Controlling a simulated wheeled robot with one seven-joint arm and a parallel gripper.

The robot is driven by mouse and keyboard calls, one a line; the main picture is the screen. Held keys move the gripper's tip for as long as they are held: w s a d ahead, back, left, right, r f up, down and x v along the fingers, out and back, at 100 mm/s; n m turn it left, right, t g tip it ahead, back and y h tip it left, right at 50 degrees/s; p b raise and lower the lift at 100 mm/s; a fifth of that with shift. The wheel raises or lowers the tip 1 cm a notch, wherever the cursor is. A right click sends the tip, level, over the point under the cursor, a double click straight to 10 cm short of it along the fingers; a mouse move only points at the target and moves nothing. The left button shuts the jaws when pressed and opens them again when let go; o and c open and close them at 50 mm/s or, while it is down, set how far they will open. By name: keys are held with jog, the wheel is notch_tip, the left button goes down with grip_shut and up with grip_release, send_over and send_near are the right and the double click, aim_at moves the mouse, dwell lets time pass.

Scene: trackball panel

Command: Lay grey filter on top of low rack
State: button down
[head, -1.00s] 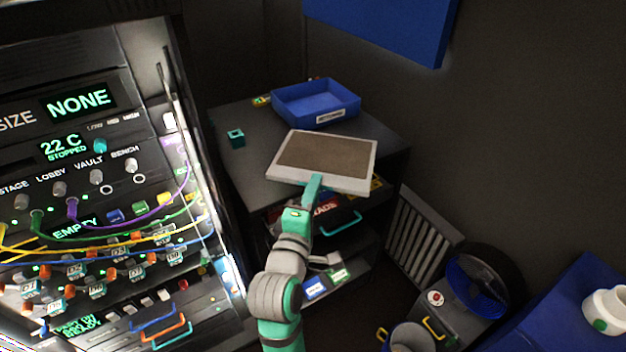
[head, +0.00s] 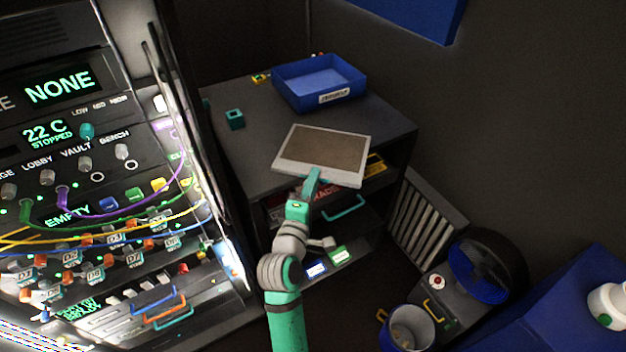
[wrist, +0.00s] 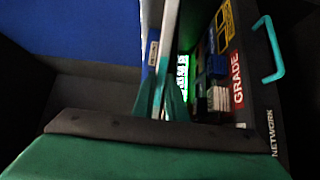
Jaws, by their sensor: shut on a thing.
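The grey filter (head: 325,148) is a flat panel with a pale frame and a brownish mesh face. My gripper (head: 313,180) is shut on its near edge. In the head view the filter lies roughly level over the front part of the low rack's dark top (head: 258,160). I cannot tell whether it touches that top. In the wrist view the filter (wrist: 172,35) shows edge-on between my gripper's fingers (wrist: 165,105), and its face is hidden there.
A blue tray (head: 320,88) stands on the rack top behind the filter, and a small teal block (head: 235,119) sits to the left. The wired control panel (head: 90,180) is close on the left. A slatted grille (head: 425,225) and a round fan (head: 485,268) are at right.

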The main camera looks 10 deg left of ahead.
jog(key=shift+f, duration=0.15)
jog(key=c, duration=1.8)
grip_release()
jog(key=shift+o, duration=0.2)
